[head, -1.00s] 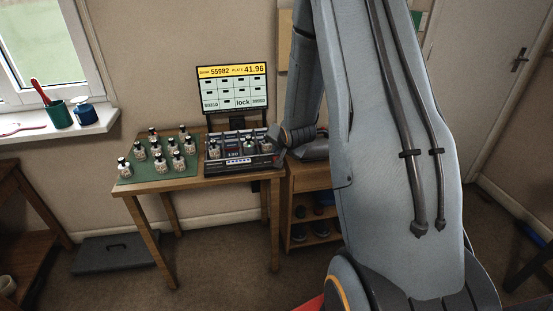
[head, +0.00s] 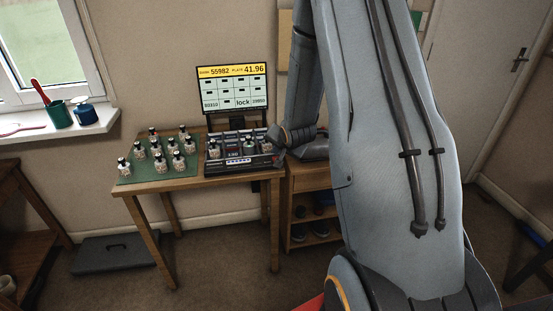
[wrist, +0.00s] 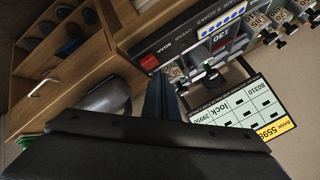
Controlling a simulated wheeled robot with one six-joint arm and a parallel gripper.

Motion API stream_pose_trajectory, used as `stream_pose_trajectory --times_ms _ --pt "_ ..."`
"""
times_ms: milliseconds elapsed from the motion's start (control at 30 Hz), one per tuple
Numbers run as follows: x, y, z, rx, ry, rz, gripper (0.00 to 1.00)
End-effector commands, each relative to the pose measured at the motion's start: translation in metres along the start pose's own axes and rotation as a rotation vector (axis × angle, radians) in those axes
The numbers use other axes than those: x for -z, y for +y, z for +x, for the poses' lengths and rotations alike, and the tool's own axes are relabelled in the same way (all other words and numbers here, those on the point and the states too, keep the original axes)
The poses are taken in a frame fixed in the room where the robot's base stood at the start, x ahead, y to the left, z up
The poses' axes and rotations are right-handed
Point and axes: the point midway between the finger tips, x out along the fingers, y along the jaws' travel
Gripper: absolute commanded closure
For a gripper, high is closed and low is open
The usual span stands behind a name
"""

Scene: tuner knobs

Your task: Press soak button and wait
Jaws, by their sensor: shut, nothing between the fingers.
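The tuner device (head: 238,168) sits on the right side of a small wooden table, with bottles standing in it. In the wrist view its dark panel shows a red button (wrist: 149,62) beside a label that seems to read SOAK, and a display reading 130 (wrist: 238,29). My gripper (wrist: 161,82) is shut and empty, its narrow fingers pointing toward the red button. I cannot tell whether they touch it. In the head view my gripper (head: 277,141) is at the device's right end, partly hidden by my arm.
A screen (head: 232,88) behind the device reads 55982, 41.96 and "lock". Several bottles (head: 157,161) stand on a green mat (head: 130,178) to the left. A wooden shelf unit (head: 300,238) stands right of the table. A grey case (head: 112,253) lies on the floor.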

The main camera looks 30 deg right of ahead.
Motion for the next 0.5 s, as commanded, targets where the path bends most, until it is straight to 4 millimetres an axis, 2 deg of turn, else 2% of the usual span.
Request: stream_pose_trajectory --times_ms 500 --pt "-0.0045 0.0044 0.0063 0.000 0.000 -0.001 1.00"
